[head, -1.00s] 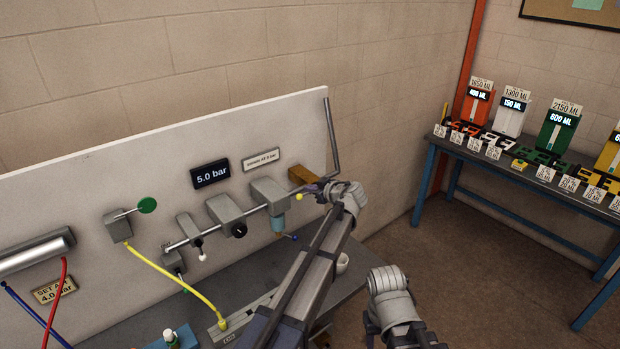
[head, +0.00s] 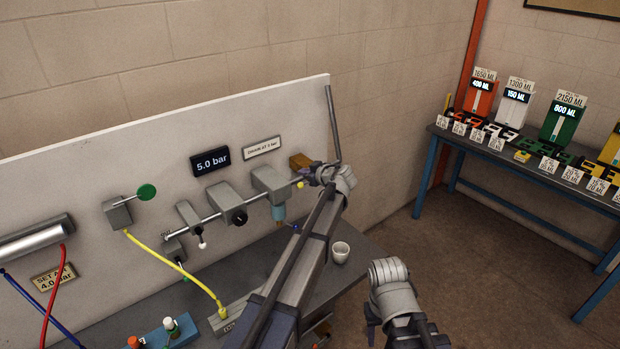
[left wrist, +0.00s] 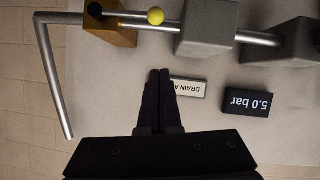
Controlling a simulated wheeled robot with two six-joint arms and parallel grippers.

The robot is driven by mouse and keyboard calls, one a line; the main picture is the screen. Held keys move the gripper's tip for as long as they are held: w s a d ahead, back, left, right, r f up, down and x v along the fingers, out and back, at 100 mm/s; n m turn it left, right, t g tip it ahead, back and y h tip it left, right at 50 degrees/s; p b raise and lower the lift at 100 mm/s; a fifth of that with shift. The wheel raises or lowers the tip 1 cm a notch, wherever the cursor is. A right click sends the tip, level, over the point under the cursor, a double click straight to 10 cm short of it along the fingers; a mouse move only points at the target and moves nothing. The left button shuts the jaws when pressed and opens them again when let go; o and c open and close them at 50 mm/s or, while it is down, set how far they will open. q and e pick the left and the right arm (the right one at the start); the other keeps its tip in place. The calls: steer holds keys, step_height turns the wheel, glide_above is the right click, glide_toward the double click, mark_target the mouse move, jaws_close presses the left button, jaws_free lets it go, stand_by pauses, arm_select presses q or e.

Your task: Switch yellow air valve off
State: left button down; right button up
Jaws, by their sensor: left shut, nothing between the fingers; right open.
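A yellow ball knob (head: 300,185) sits by the brass block (head: 300,160) at the right end of the pipe on the white panel. In the left wrist view the knob (left wrist: 155,16) lies in front of the pipe, between the brass block (left wrist: 110,32) and a grey block. My left gripper (head: 313,174) is just right of the knob in the head view. In the left wrist view its fingers (left wrist: 158,76) are shut and empty, pointing toward the pipe with a gap below the knob. My right gripper (head: 373,322) is open and empty, away from the panel at lower right.
A 5.0 bar display (head: 210,161) and a drain label (head: 262,148) are on the panel. A bent grey pipe (head: 333,125) rises at its right end. Grey units, a green lever knob (head: 147,191) and a yellow hose (head: 175,265) lie left. A white cup (head: 340,252) stands on the bench.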

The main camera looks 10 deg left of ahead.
arm_select(q)
steer(key=w+a+f+b, duration=0.2)
steer(key=w+f+b, duration=0.1)
steer(key=f+b, duration=0.2)
steer(key=shift+f, duration=0.4)
steer(key=shift+s+f+n+t+b, duration=0.1)
steer(key=shift+f+n+t+b, duration=0.25)
steer(key=shift+b, duration=0.2)
